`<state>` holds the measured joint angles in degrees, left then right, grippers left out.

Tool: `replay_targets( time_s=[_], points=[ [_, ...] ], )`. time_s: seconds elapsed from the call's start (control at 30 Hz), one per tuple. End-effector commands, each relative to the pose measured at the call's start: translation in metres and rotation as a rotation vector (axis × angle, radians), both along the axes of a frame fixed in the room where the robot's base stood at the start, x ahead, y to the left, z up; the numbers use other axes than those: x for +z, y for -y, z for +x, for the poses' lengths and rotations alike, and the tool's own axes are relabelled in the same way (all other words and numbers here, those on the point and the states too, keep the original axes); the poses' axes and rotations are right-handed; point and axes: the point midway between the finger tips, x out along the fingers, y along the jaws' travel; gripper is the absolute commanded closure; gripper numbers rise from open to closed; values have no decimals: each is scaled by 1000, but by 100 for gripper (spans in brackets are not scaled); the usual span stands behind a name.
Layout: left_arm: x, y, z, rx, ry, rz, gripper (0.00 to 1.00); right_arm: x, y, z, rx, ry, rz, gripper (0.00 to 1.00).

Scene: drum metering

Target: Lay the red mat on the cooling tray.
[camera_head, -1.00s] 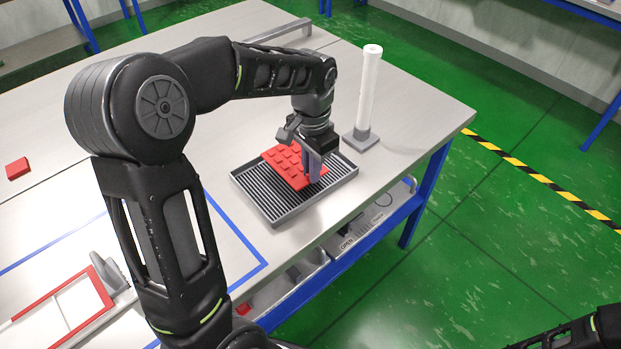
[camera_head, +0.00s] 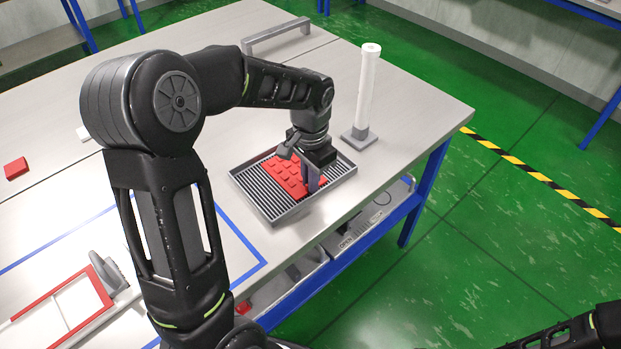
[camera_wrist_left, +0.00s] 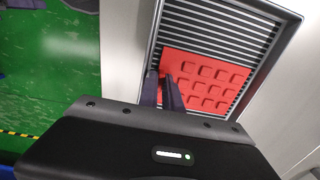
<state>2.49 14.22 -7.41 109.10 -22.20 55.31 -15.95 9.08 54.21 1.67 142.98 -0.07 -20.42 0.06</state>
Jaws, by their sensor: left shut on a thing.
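The red mat (camera_head: 284,177), with raised square bumps, is over the slatted bed of the grey cooling tray (camera_head: 240,187). In the left wrist view the mat (camera_wrist_left: 205,80) lies within the rim of the tray (camera_wrist_left: 280,50). My left gripper (camera_head: 312,184) is shut on the edge of the mat at the tray's front right side. The left fingers (camera_wrist_left: 161,92) are close together at the mat's edge in the wrist view. Whether the mat rests fully on the slats is hard to tell. Only part of my right arm shows at the lower right; its gripper is not in view.
A white post on a grey base (camera_head: 368,95) stands close behind the tray to the right. A red-edged frame (camera_head: 65,310) lies at the lower left and a red block (camera_head: 16,168) at the far left. The table's front edge is near the tray.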

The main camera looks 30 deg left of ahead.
Motion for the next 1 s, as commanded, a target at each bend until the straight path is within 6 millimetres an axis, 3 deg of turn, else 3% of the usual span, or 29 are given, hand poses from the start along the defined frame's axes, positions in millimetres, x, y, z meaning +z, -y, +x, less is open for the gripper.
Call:
replay_targets(
  time_s=[0.13,0.53,0.67,1.0],
  points=[
    [-1,0,0,0,-1,0,82,0,0,0,0,0,0,62],
    [8,0,1,0,2,0,82,2,0,0,0,0,0,62],
    [25,0,1,-1,3,1,82,1,0,0,0,0,0,62],
    [95,0,1,-1,4,0,82,1,0,0,0,0,0,62]
  ],
)
